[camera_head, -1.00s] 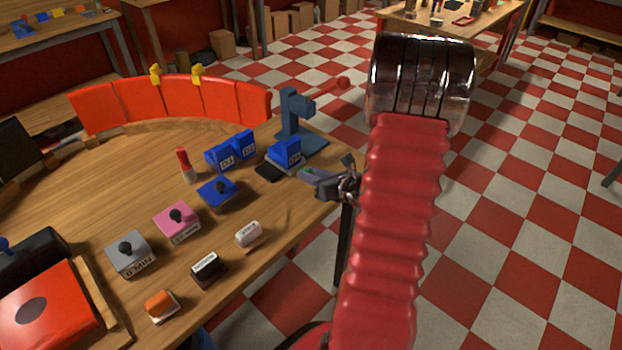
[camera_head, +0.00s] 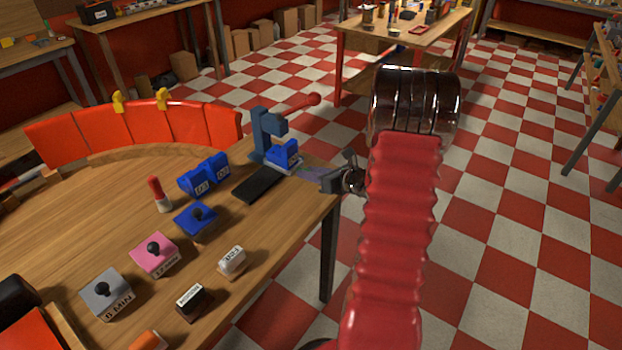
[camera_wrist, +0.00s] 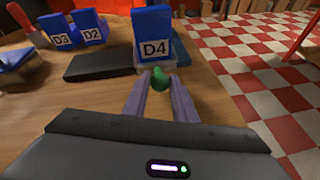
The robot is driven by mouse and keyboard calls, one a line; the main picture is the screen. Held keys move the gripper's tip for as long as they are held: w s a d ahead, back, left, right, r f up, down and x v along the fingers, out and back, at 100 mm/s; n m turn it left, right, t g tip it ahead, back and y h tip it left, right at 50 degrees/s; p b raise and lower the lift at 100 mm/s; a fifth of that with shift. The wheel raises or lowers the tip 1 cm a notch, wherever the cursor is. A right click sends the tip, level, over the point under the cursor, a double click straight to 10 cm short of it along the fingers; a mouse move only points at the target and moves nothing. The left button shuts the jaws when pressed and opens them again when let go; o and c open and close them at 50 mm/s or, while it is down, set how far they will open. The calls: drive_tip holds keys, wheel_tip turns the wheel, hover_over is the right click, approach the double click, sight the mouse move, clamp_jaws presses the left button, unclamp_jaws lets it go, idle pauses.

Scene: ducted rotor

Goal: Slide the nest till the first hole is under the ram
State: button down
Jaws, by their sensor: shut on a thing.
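The nest is a pale plate (camera_wrist: 146,70) carrying a blue block marked D4 (camera_wrist: 153,35); the block also shows in the head view (camera_head: 284,153). It sits at the right end of a black track (camera_head: 258,184). A green knob (camera_wrist: 162,80) on its near side is between the fingers of my gripper (camera_wrist: 161,88), which is shut on it. In the head view my gripper (camera_head: 310,173) reaches in from the right. The blue press (camera_head: 266,135), with its ram head (camera_head: 274,121), stands just behind the block. The first hole is not visible, and exact alignment cannot be told.
Blue blocks D3 (camera_wrist: 61,32) and D2 (camera_wrist: 91,28) stand left of the track. A red-and-white marker (camera_head: 158,193), a blue knobbed block (camera_head: 196,220) and a pink one (camera_head: 154,254) are farther left. The red lever ball (camera_head: 314,99) sticks out right.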

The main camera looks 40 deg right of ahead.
drive_tip(key=shift+d, duration=0.25)
drive_tip(key=c, duration=1.5)
unclamp_jaws()
drive_tip(key=shift+o, duration=0.2)
drive_tip(key=shift+s+d+r, duration=0.1)
drive_tip(key=shift+s+r, duration=0.1)
drive_tip(key=shift+s, duration=0.3)
drive_tip(key=v, duration=1.2)
drive_tip(key=shift+s, duration=0.35)
